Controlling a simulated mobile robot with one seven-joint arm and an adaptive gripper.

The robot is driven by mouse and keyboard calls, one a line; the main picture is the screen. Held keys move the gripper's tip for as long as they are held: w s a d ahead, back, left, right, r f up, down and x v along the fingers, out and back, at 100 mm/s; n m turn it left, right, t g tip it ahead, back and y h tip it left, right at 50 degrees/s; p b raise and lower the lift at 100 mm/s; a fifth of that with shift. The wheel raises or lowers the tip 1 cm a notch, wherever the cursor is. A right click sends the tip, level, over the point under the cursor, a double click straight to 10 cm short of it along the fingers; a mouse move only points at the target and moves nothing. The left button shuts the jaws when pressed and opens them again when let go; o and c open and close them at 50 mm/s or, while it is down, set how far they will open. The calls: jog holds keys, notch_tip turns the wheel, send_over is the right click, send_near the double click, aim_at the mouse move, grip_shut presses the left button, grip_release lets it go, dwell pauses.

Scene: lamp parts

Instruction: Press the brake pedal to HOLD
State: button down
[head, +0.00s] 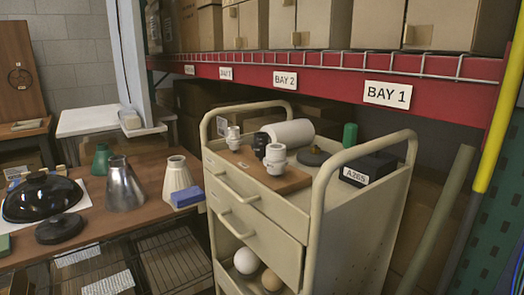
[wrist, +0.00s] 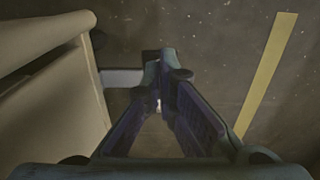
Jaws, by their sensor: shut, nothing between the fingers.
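A cream drawer cart (head: 262,208) stands in the middle of the head view; its foot and wheels are out of that frame. In the wrist view the cart's side (wrist: 50,85) fills the left. A short pale grey bar (wrist: 122,77), which looks like the brake pedal, juts from low on the cart toward my gripper. No HOLD marking can be read. My gripper (wrist: 160,75) points down at the floor beside the cart, fingers shut and empty. Its tips are close to the bar's right end; I cannot tell whether they touch. The head view does not show my gripper.
A yellow stripe (wrist: 267,75) runs along the dark floor on the right. A brown table (head: 110,225) with lamp parts stands left of the cart. A red shelf beam (head: 330,82) with bay labels crosses behind. A yellow-and-grey post (head: 495,125) stands at right.

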jog(key=shift+f+b, duration=0.65)
jog(key=shift+f, duration=0.1)
jog(key=shift+s+f+b, duration=0.15)
jog(key=shift+f+b, duration=0.3)
jog(key=shift+f, duration=0.1)
jog(key=shift+s+f, duration=0.1)
jog(key=shift+f, duration=0.15)
jog(key=shift+b, duration=0.35)
jog(key=shift+w+f+b, duration=0.2)
jog(key=shift+f+b, duration=1.4)
dwell(0.5)
jog(key=shift+r, duration=0.1)
jog(key=r+p, duration=0.1)
jog(key=p, duration=0.1)
jog(key=r+p, duration=0.1)
jog(key=p, duration=0.1)
jog(key=shift+s+r, duration=0.1)
jog(key=shift+s, duration=0.2)
jog(key=r+p, duration=0.4)
jog(key=r, duration=0.1)
jog(key=shift+w+p, duration=0.25)
jog(key=shift+p, duration=0.05)
jog(key=shift+f, duration=0.1)
